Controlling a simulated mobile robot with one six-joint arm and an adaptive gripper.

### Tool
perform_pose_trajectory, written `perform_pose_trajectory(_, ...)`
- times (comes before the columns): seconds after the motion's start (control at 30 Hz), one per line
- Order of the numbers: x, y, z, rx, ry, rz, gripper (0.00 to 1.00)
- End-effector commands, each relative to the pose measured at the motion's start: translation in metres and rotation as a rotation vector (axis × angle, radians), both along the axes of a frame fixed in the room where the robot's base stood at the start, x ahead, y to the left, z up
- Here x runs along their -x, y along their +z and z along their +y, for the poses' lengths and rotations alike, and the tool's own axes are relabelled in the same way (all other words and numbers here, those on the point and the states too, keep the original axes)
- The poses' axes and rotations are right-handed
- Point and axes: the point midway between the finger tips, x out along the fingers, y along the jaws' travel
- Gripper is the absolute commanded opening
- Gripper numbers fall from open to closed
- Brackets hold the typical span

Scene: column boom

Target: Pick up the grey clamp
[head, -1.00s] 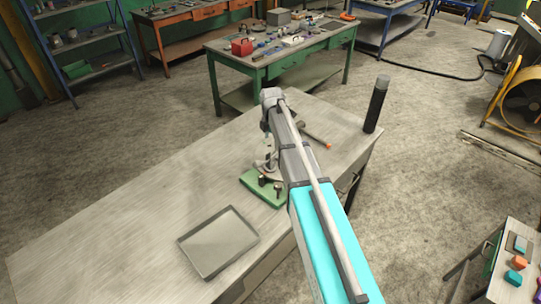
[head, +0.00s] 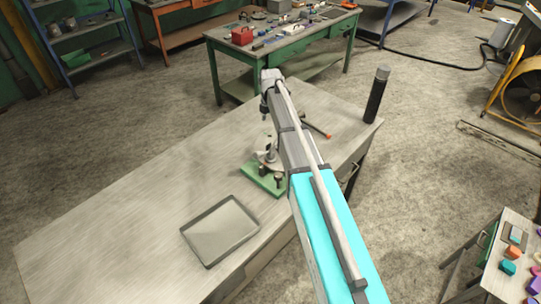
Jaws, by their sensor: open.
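A grey metal piece that appears to be the grey clamp (head: 267,159) stands on a small green base plate (head: 258,179) with dark knobs, on the near workbench. My arm covers its right side, so its full shape is hidden. My arm reaches over the bench from the lower right. Its end, with my gripper (head: 266,116), points down just above the grey piece. My gripper is open. Its fingers are too small to make out clearly, and I cannot tell whether they touch the piece.
The grey workbench (head: 130,205) is bare on its left. A shallow grey tray (head: 221,232) lies near its front edge. A tall black cylinder (head: 377,95) stands at the right corner. An orange-tipped tool (head: 320,131) lies behind my arm. A green table (head: 280,45) stands beyond.

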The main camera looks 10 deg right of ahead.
Motion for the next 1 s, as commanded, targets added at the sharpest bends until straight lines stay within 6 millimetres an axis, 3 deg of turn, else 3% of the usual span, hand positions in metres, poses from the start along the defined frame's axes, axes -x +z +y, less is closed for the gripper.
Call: perform_pose_trajectory(1.0,0.000,-0.077,-0.001,0.000,-0.002,0.000,0.83)
